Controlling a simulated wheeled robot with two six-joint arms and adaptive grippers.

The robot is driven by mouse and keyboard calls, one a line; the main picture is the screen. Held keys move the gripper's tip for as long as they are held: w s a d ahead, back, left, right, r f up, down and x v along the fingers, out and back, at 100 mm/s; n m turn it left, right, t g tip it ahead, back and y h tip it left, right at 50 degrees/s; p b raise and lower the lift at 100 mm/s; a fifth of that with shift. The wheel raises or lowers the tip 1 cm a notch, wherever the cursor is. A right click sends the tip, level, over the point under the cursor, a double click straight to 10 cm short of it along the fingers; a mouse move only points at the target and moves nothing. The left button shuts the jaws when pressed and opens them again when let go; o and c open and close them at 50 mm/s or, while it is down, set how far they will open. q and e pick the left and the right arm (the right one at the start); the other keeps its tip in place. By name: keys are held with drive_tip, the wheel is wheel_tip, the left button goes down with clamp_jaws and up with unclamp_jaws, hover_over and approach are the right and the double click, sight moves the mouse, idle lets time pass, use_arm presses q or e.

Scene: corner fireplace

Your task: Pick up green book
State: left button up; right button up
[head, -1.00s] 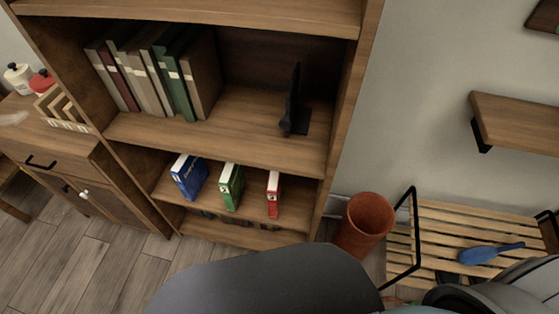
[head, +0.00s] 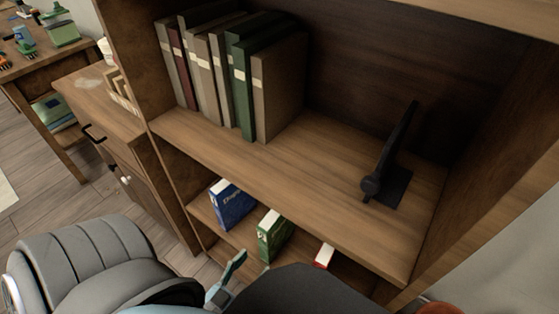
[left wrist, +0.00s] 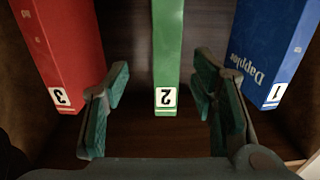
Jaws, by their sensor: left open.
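A green book (head: 272,238) stands upright on the lower shelf, between a blue book (head: 231,205) and a red book (head: 324,256). In the left wrist view the green book (left wrist: 167,45) has a white label with a 2 on its spine. My left gripper (left wrist: 163,80) is open, with one finger on each side of the line of the green spine. No finger clearly touches the book. In the head view only a teal finger (head: 227,278) shows beside my dark arm. My right gripper is out of view.
The red book (left wrist: 67,45) and blue book (left wrist: 268,50) flank the gripper closely. The upper shelf (head: 300,165) holds several upright books, one dark green (head: 240,90), and a black bookend (head: 390,160). A cabinet (head: 110,125) stands at left.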

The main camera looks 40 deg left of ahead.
sight(278, 226)
use_arm(q)
drive_tip(key=w, duration=0.4)
drive_tip(key=w+a, duration=0.1)
drive_tip(key=w, duration=0.4)
drive_tip(key=w+b, duration=0.1)
drive_tip(key=w, duration=0.3)
drive_tip(key=shift+w+a+r, duration=0.25)
drive_tip(key=shift+w+r, duration=0.15)
drive_tip(key=shift+r, duration=0.1)
clamp_jaws()
